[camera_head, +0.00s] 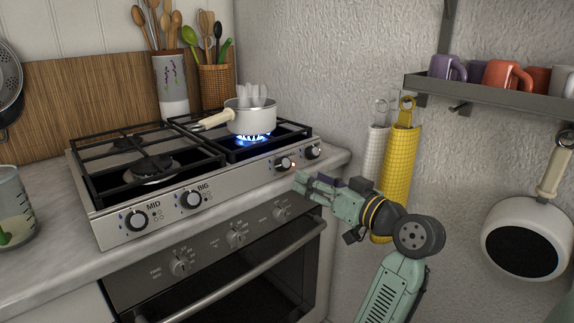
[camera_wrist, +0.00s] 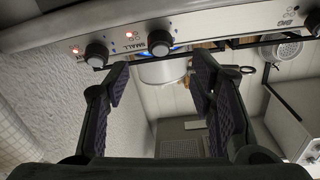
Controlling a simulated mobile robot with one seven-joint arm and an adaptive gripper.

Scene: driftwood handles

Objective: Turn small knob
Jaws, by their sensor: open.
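The small knob (camera_wrist: 159,43), a dark round dial with "SMALL" lettering beside it, is on the steel stove front in the wrist view. It appears to be the dial (camera_head: 283,164) right of the BIG knob in the head view. My gripper (camera_head: 303,184) is in front of the stove's right end, below and to the right of that dial. In the wrist view, its two fingers (camera_wrist: 160,80) are spread, with nothing between them. The small knob shows just beyond the gap and looks apart from both fingers.
Another knob (camera_head: 313,152) sits close on the right. A white pot (camera_head: 250,117) stands over a blue flame (camera_head: 254,139). The oven handle (camera_head: 240,277) sticks out below. Yellow (camera_head: 400,150) and white cloths hang on the wall behind my arm.

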